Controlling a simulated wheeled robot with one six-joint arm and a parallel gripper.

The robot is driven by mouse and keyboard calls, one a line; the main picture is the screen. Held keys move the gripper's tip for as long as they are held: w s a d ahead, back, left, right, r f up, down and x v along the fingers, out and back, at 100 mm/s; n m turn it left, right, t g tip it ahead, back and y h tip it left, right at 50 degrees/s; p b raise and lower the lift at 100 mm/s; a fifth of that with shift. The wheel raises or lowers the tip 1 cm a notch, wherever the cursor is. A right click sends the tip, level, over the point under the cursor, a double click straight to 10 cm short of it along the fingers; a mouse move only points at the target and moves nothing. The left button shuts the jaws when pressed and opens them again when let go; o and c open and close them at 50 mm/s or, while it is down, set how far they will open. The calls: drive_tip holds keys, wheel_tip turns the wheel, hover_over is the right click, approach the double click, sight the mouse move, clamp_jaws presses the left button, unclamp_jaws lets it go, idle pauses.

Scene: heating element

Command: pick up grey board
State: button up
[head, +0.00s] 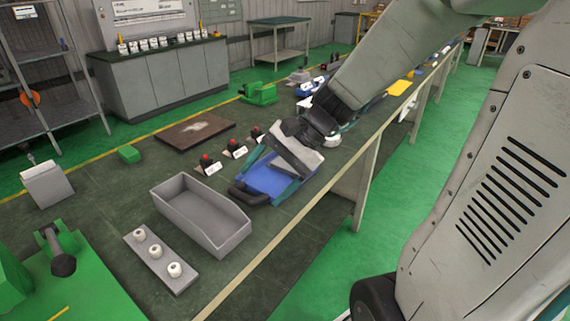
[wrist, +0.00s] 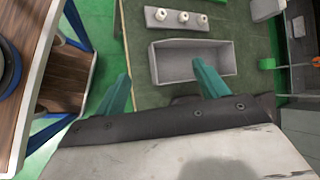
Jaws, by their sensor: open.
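The grey board (head: 152,262) is a flat plate with three white round knobs in a row. It lies on the dark green bench top at the near left in the head view, and it also shows at the top of the wrist view (wrist: 157,19). My gripper (head: 272,177) has teal fingers and hangs over a blue tray with a black handle. In the wrist view my gripper (wrist: 161,72) shows its two fingers spread apart with nothing between them. The board is well away from the fingers, beyond a grey bin.
The open, empty grey bin (head: 205,238) stands between the board and my gripper; the blue tray (head: 262,182) lies beneath my gripper. Red buttons on small stands (head: 236,150) and a brown plate (head: 180,137) are farther back. A green machine (head: 62,262) stands left of the board.

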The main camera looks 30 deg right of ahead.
drive_tip(key=w+d+f+m+t, duration=0.6)
drive_tip(key=w+d+m, duration=0.4)
drive_tip(key=w+d+f+m+t+h, duration=0.1)
drive_tip(key=d+f+m, duration=0.1)
drive_tip(key=d+m, duration=0.1)
drive_tip(key=w+d+f+m+t+h, duration=0.1)
drive_tip(key=d+f+m, duration=0.2)
drive_tip(key=d, duration=0.3)
drive_tip(key=w+d+f+m+t+h, duration=0.1)
drive_tip(key=d+f+m+t, duration=0.1)
drive_tip(key=d+f+m, duration=0.1)
drive_tip(key=shift+d+f+m+h, duration=0.15)
drive_tip(key=shift+d+m, duration=0.15)
drive_tip(key=shift+d, duration=0.2)
drive_tip(key=shift+d+f+m+h, duration=0.15)
drive_tip(key=shift+d+m, duration=0.15)
drive_tip(key=shift+d, duration=0.15)
drive_tip(key=shift+w+d+f, duration=0.15)
drive_tip(key=shift+w, duration=0.05)
drive_tip(key=x, duration=0.7)
drive_tip(key=shift+w+d, duration=0.1)
drive_tip(key=shift+w, duration=0.2)
drive_tip(key=c, duration=0.7)
